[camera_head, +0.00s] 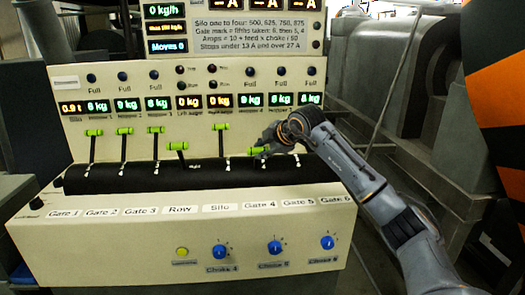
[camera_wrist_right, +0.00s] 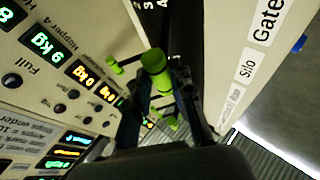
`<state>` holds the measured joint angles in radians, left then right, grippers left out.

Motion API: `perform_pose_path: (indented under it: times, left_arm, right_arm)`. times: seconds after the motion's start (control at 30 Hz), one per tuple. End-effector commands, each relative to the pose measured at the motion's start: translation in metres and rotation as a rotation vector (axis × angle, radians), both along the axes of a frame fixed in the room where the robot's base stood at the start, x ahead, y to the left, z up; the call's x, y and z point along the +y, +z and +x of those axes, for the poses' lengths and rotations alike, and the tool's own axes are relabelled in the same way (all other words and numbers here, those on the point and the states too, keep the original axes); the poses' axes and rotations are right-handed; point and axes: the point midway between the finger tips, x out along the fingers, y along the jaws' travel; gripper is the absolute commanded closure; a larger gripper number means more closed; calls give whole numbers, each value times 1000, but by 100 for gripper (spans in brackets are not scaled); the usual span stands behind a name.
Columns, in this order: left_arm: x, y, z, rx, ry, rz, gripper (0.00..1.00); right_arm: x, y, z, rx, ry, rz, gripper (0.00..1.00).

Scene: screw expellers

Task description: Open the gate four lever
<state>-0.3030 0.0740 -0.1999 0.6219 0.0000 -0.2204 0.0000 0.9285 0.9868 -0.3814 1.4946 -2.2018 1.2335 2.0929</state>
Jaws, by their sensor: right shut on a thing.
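The gate four lever has a bright green cross handle (camera_head: 258,150) on a thin stem. It stands in the black lever bank, above the Gate 4 label (camera_head: 260,205). My right gripper (camera_head: 266,143) reaches in from the right and is shut on this handle. In the right wrist view the green handle (camera_wrist_right: 155,64) sits at the tips of the two dark fingers (camera_wrist_right: 160,90). The gripper hides part of the lever in the head view. My left gripper is not in view.
Other green handles stand to the left: the silo lever (camera_head: 222,127), the lower row lever (camera_head: 177,146), and gate three (camera_head: 156,129). My right arm covers the gate five and six levers. Choke knobs (camera_head: 219,252) are on the front panel. Lit displays (camera_head: 188,101) are behind.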

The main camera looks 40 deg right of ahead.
Motion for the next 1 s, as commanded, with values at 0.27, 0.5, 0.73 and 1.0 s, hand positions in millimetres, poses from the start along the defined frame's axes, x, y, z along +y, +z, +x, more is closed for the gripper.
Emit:
perform_pose_path:
  times: [0.27,0.5,0.73,1.0]
  left_arm:
    - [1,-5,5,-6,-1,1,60]
    - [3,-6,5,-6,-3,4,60]
    - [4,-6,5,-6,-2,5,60]
    - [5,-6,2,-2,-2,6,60]
  right_arm:
    - [5,-20,0,31,10,8,100]
    - [6,-21,0,31,12,9,100]
    - [6,-21,0,31,11,9,61]
    - [5,-19,0,29,9,6,54]
